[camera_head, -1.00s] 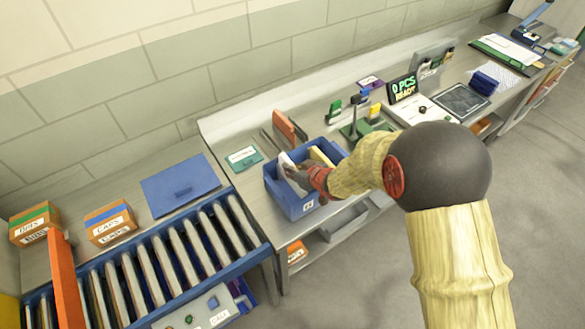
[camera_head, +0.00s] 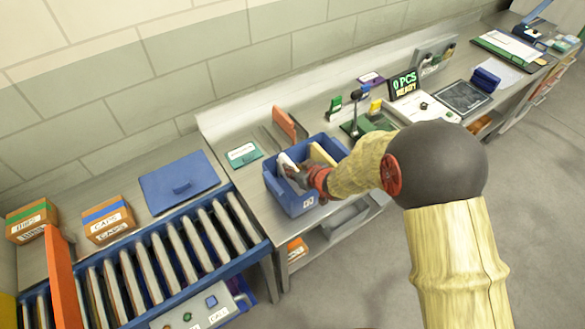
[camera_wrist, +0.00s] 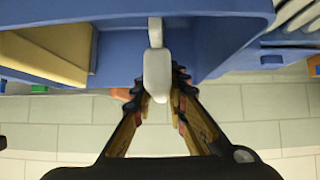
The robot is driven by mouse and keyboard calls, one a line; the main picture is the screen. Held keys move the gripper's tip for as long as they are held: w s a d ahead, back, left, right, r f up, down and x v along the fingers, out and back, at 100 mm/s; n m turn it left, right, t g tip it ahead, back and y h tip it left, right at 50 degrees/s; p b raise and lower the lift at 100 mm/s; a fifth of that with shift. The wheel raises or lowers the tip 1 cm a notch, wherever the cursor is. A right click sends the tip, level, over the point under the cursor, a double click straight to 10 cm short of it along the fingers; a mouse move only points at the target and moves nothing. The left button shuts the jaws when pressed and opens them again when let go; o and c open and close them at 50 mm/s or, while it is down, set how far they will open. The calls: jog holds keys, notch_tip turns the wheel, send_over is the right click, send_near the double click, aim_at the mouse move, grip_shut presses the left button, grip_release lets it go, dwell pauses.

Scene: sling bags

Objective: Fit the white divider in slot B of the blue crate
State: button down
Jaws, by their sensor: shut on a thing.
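The blue crate (camera_head: 296,203) stands on the workbench, with a label on its front. The white divider (camera_head: 286,163) is at the crate's left part, and my gripper (camera_head: 303,178) is over the crate, shut on it. In the wrist view my gripper (camera_wrist: 157,88) has its fingers on both sides of the white divider (camera_wrist: 157,70), whose narrow end overlaps the blue crate's wall (camera_wrist: 200,9). A yellowish divider (camera_head: 322,154) stands in the crate to the right, and shows at left in the wrist view (camera_wrist: 45,50). Slot letters are not readable, and I cannot tell how deep the white divider sits.
An orange panel (camera_head: 284,123) stands behind the crate. A teal card (camera_head: 243,154) lies to its left, and a green stand (camera_head: 368,125) is to its right. A "0 PCS READY" display (camera_head: 404,84) stands further back.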

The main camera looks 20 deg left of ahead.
jog(key=shift+f+b, duration=0.95)
jog(key=shift+f, duration=0.4)
jog(key=c, duration=1.7)
grip_release()
jog(key=shift+s+d, duration=0.1)
jog(key=v, duration=1.2)
